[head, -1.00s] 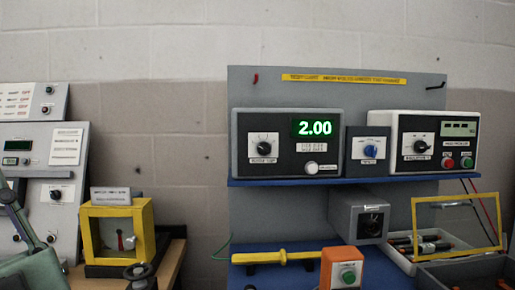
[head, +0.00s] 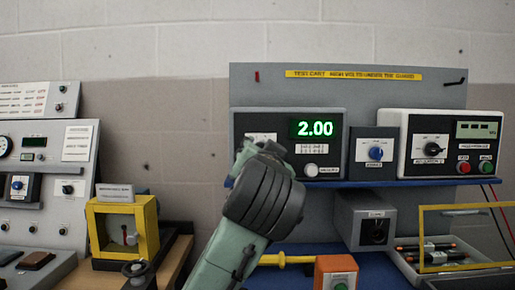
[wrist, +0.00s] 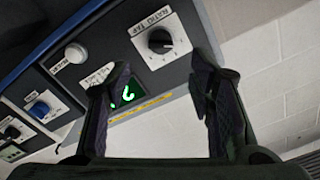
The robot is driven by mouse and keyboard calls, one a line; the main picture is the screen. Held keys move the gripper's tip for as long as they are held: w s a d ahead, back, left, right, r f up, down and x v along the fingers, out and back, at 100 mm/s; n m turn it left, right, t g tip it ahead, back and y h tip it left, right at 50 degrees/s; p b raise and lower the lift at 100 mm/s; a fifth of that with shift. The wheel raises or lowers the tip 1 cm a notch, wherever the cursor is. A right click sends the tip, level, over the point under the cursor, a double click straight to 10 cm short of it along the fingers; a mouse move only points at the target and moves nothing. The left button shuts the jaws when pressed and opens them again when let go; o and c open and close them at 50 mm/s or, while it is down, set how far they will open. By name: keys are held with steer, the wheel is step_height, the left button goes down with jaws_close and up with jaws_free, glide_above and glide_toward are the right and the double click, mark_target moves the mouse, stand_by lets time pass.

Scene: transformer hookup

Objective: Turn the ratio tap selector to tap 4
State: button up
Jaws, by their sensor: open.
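The ratio tap selector (wrist: 160,40) is a black round knob with a white pointer on a pale plate marked "RATIO TAP". It shows beyond my fingertips in the wrist view, and I cannot read its tap number. My gripper (wrist: 163,75) is open and empty, its two dark fingers apart from the knob and either side of its line. In the head view my arm hides most of the knob and its plate. The grey ratio meter's green display (head: 315,129) reads 2.00; part of it shows upside down between the fingers in the wrist view.
A white push button (head: 311,170) sits below the display. A blue knob (head: 375,153) and a white-framed unit (head: 440,143) stand to the right on the blue shelf (head: 345,184). A yellow-framed box (head: 123,233) stands lower left. Bare wall lies left of the panel.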

steer(key=w+p, duration=0.2)
steer(key=w, duration=0.6)
steer(key=shift+w, duration=0.35)
steer(key=shift+c, duration=0.5)
steer(key=c, duration=1.1)
